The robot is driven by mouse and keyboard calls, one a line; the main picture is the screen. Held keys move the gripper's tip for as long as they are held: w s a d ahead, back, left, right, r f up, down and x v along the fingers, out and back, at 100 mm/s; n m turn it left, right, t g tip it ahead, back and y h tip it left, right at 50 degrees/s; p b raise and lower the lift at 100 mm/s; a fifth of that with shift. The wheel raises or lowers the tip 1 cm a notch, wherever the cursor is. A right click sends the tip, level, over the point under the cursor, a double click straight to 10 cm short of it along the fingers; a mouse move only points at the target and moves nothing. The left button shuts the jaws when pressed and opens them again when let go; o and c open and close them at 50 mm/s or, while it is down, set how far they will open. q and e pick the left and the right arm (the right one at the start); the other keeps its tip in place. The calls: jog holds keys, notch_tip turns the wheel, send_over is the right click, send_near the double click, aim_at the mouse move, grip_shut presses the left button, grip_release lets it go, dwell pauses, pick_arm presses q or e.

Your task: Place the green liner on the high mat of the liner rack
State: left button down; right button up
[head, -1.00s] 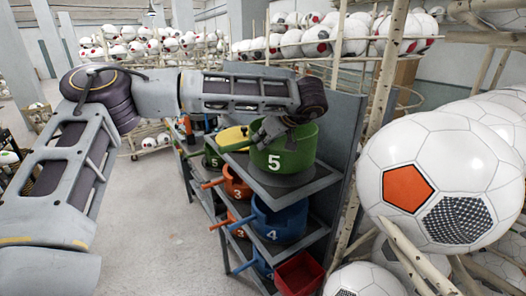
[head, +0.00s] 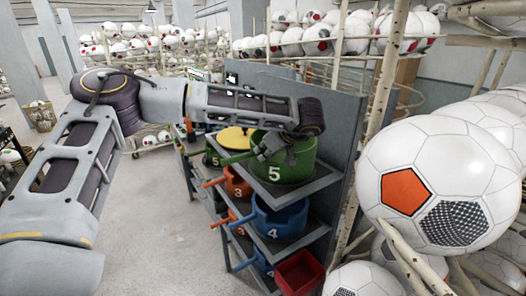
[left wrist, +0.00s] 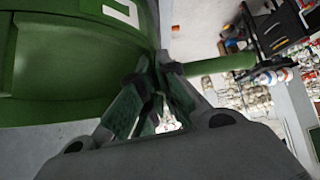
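The green liner (head: 288,162), a round pot marked 5, is upright at the top level of the liner rack (head: 318,185). It sits on or just above the high mat, which is mostly hidden under it. Its handle (head: 236,158) points left; the handle also shows in the left wrist view (left wrist: 222,65). My left gripper (head: 264,150) is at the liner's near-left side, where the handle meets the wall. In the left wrist view its fingers (left wrist: 157,72) converge on the handle's root, beside the green wall. The right gripper is not in view.
A blue liner (head: 280,221) marked 4 and a red bin (head: 299,272) are on lower levels. A grey panel (head: 335,125) backs the rack. Balls (head: 440,185) crowd the right. Floor left is clear.

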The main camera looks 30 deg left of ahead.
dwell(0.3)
pick_arm(q)
jog(key=c, duration=1.6)
grip_release()
jog(key=shift+f, duration=0.1)
jog(key=shift+c, duration=0.2)
jog(key=b+v, duration=0.2)
jog(key=v, duration=1)
jog(key=shift+r, duration=0.2)
